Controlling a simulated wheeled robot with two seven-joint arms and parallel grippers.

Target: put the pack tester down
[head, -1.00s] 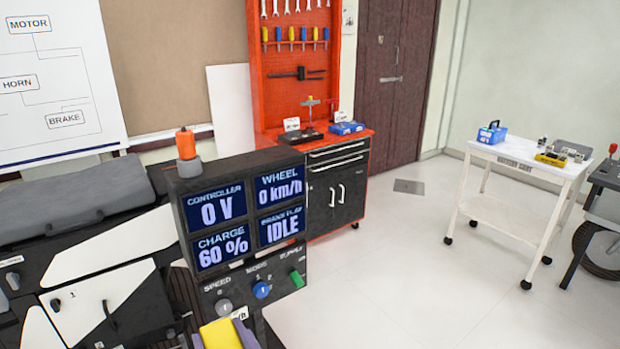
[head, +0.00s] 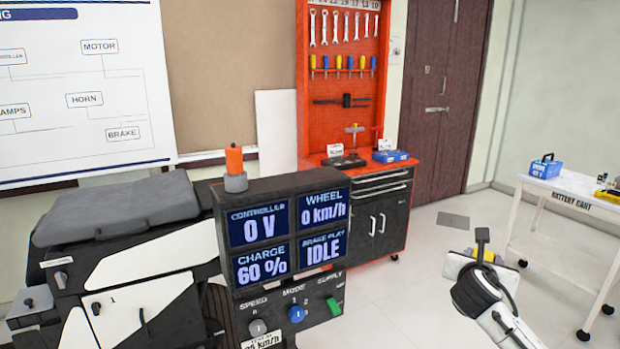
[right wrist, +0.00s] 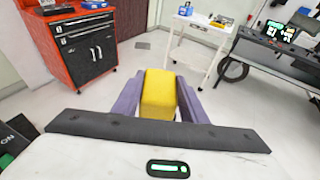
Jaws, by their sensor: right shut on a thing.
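The pack tester, a yellow block (right wrist: 158,95), sits between the purple fingers of my right gripper (right wrist: 160,82) in the right wrist view. The gripper is shut on it and holds it in the air above the floor. In the head view my right gripper (head: 481,262) is at the lower right, and only a small yellow part of the tester (head: 486,255) shows there. The rest is hidden by the gripper and wrist. My left gripper is in neither view.
A white battery cart (head: 555,190) with a blue box (head: 545,167) stands to the right, also in the wrist view (right wrist: 200,30). A display console (head: 222,230) is at centre, a red tool cabinet (head: 372,215) behind. A dark bench (right wrist: 262,50) is far right. Open floor lies between.

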